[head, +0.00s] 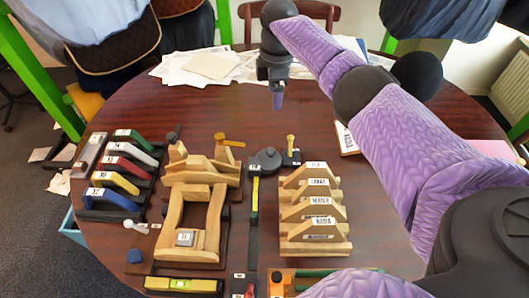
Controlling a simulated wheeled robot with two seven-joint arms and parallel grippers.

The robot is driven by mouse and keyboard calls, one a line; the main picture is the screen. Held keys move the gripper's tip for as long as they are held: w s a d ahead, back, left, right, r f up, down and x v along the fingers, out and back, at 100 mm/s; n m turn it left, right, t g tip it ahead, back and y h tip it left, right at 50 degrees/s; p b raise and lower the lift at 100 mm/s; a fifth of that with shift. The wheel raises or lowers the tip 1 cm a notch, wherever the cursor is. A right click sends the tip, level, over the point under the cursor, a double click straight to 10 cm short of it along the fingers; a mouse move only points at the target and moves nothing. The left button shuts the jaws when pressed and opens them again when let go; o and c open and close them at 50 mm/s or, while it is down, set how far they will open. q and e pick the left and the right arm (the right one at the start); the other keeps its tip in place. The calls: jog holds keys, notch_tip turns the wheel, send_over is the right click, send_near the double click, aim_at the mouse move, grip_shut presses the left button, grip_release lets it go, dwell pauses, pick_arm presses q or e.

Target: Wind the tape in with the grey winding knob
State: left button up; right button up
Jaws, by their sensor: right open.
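A dark grey round piece (265,160), which looks like the grey winding knob on its case, sits near the middle of the table between the wooden frame and the labelled wooden blocks. A yellow strip (255,192), seemingly the tape, runs from just below it toward the front along a dark bar. My right gripper (278,100) hangs fingers down above the far part of the table, apart from the knob and beyond it in the picture. It is open, and nothing shows between its fingers. My left gripper is out of view.
A wooden saddle-tree frame (192,240) stands left of the tape. Labelled wooden blocks (313,222) stand to its right. A yellow-topped peg (290,143) stands close right of the knob. Coloured-handled tools (118,180) line the left. Papers (205,66) lie at the back.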

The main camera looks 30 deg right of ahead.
jog(key=b, duration=0.8)
send_near(271, 150)
notch_tip(271, 150, down, 9)
jog(key=b, duration=0.3)
jog(key=shift+w+r, duration=0.15)
jog(key=shift+r, duration=0.05)
jog(key=shift+f+b, duration=0.3)
jog(key=shift+b, duration=0.05)
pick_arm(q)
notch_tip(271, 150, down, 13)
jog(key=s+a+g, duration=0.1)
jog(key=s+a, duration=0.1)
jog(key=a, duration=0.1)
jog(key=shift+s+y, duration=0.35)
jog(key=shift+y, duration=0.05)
pick_arm(e)
jog(key=c, duration=0.7)
jog(key=shift+c, duration=1.2)
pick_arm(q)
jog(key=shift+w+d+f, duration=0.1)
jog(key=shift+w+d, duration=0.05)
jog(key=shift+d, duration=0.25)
pick_arm(e)
jog(key=shift+r, duration=0.1)
grip_shut()
